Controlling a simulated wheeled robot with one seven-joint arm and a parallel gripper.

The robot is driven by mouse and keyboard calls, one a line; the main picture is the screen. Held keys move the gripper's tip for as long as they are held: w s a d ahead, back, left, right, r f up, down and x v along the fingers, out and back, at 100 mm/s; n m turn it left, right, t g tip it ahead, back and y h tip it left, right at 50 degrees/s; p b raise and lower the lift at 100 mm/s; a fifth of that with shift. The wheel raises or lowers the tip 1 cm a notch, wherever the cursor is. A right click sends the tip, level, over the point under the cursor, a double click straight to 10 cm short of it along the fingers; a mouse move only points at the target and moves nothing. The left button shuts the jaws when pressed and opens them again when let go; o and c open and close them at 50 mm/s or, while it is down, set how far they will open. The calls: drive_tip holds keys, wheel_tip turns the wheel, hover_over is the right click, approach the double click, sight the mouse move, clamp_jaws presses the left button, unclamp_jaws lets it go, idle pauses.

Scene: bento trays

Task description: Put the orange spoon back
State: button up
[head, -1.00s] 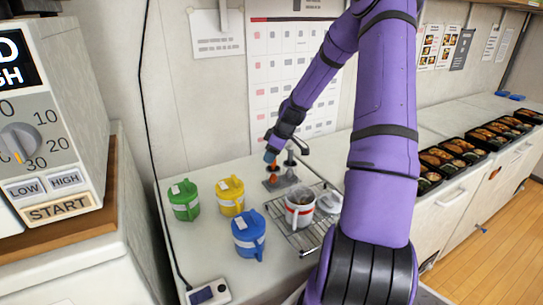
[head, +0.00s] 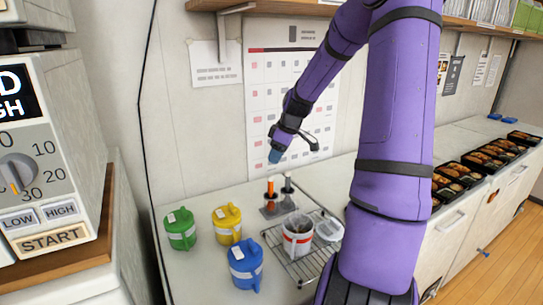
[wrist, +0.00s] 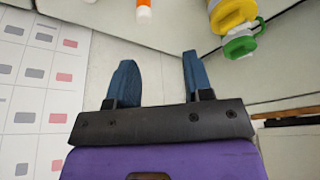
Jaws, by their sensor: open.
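A red-and-white pot (head: 297,243) stands open on a wire rack (head: 283,262), beside its pale lid (head: 329,230). Green (head: 180,232), yellow (head: 227,225) and blue (head: 245,268) lidded pots stand to the left. Filled bento trays (head: 447,187) line the right counter.

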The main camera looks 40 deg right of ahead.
drive_tip(key=s+a+r+m+h, duration=0.1)
drive_tip(key=s+a+r+h, duration=0.1)
drive_tip(key=s+a+r, duration=0.5)
drive_tip(key=s+a+r+m+h, duration=0.15)
drive_tip(key=a+r, duration=0.45)
drive_tip(key=a, duration=0.6)
drive_tip(key=s+a+r+m+t, duration=0.1)
drive_tip(key=s+a, duration=0.3)
drive_tip(key=s, duration=0.4)
drive_tip(key=s+a+r+m+y, duration=0.1)
drive_tip(key=s+a+r+m, duration=0.1)
drive_tip(key=s, duration=0.6)
drive_tip(key=shift+s+a+r+t, duration=0.15)
drive_tip(key=shift+a+r+t, duration=0.25)
drive_tip(key=shift+a+r, duration=0.5)
drive_tip(key=shift+a+f+m+y, duration=0.15)
drive_tip(key=shift+f+m+y, duration=0.05)
drive_tip(key=shift+m+y, duration=0.05)
